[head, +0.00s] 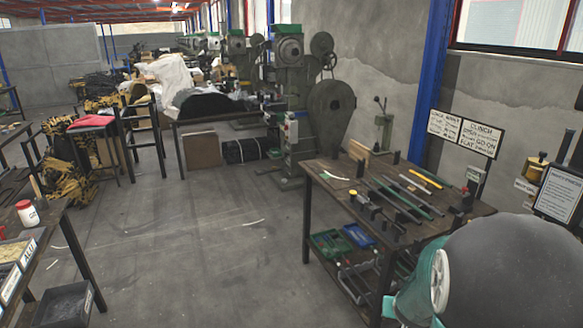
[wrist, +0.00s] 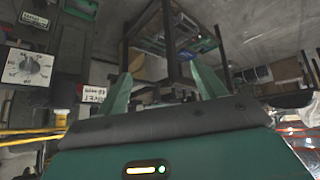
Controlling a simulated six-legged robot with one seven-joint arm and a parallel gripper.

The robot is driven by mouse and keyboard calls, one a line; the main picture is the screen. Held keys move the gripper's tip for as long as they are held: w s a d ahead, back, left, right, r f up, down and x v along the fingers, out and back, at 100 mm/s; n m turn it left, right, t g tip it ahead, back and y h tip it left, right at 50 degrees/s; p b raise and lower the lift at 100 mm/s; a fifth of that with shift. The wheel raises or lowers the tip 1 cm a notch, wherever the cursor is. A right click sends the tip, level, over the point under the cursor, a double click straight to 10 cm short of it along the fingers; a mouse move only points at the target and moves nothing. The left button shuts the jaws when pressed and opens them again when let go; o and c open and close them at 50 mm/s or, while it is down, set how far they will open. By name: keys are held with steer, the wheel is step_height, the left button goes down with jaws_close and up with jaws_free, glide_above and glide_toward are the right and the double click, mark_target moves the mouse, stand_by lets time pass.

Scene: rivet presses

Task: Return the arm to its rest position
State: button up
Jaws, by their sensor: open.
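My gripper (wrist: 163,85) shows in the wrist view as two green fingers spread wide apart, with nothing between them. Beyond them are dark table legs and grey floor, and neither finger appears to touch anything. In the head view, a dark grey rounded part of my arm (head: 500,270) with a teal section and a white ring fills the lower right corner. It hides part of the workbench's near right side. My gripper's fingers cannot be made out in the head view.
A workbench (head: 330,192) with several tools stands at right, with green (head: 330,243) and blue (head: 358,236) bins below. Rivet presses (head: 290,100) stand behind. A table with a white jar (head: 28,213) is at left. The floor (head: 200,235) between is open. The wrist view shows a dial box (wrist: 27,68).

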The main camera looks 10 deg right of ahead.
steer(key=s+a+r+n+y, duration=0.3)
steer(key=a+r+y, duration=0.1)
steer(key=a+r, duration=0.9)
steer(key=s+a+r+n, duration=0.1)
steer(key=s+a+r, duration=0.2)
steer(key=s, duration=0.3)
steer(key=s+a+r+n, duration=0.1)
steer(key=s+a+r, duration=0.3)
steer(key=s+a, duration=0.2)
steer(key=shift+s+a+r+g, duration=0.2)
steer(key=shift+s+g, duration=0.2)
steer(key=shift+s, duration=0.2)
steer(key=c, duration=0.7)
steer(key=shift+d, duration=0.1)
steer(key=shift+d, duration=0.1)
